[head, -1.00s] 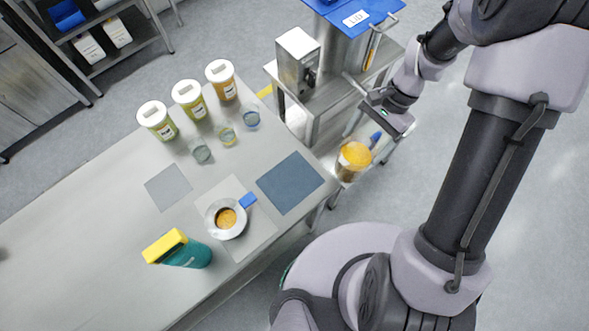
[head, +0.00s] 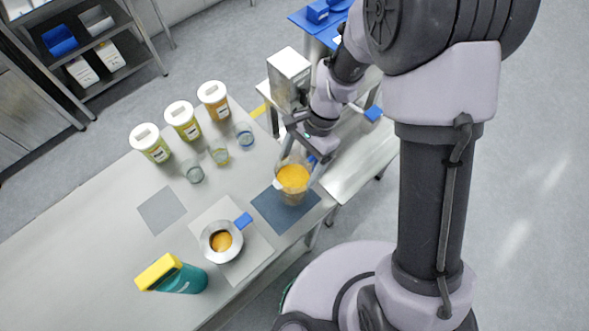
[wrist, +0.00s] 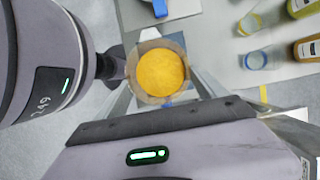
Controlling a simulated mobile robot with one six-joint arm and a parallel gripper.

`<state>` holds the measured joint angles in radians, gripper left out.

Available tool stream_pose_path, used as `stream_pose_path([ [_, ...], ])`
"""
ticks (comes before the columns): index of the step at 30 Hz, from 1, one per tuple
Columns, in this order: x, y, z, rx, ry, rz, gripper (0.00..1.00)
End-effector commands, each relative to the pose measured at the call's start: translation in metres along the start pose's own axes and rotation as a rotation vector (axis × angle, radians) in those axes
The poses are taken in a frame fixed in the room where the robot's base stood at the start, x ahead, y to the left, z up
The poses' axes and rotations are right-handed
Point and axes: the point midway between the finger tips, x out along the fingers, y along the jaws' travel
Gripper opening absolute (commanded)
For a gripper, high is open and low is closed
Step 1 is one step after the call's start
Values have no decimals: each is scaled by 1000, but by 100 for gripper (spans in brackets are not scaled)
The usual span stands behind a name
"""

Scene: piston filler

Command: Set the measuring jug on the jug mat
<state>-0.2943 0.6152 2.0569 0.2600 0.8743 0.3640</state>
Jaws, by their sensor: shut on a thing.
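The clear measuring jug (head: 291,182), filled with orange contents, is held upright over the dark blue mat (head: 268,212). My gripper (head: 309,158) is shut on its far side, where the blue handle partly shows. In the wrist view the round orange top of the jug (wrist: 160,73) sits between my fingers, with part of the blue mat (wrist: 177,42) behind it. The jug covers much of the mat's right side. I cannot tell whether its base touches the mat.
A metal pot (head: 221,241) with a blue handle stands on a light grey mat left of the blue mat. Small glasses (head: 219,152) and lidded tubs (head: 183,121) stand farther back. A teal, yellow-topped bottle (head: 180,277) is at front left. A steel machine (head: 288,78) stands behind.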

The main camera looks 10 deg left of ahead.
Motion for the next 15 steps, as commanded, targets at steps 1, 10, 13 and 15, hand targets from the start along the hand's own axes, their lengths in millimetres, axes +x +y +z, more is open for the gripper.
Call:
stream_pose_path([
  [1, 0, -1, 1, 0, 0, -1, 8],
  [10, 16, -7, 4, 1, -1, 1, 8],
  [13, 24, -7, 0, 1, -2, 1, 8],
  [15, 32, -7, -3, 1, -1, 1, 8],
])
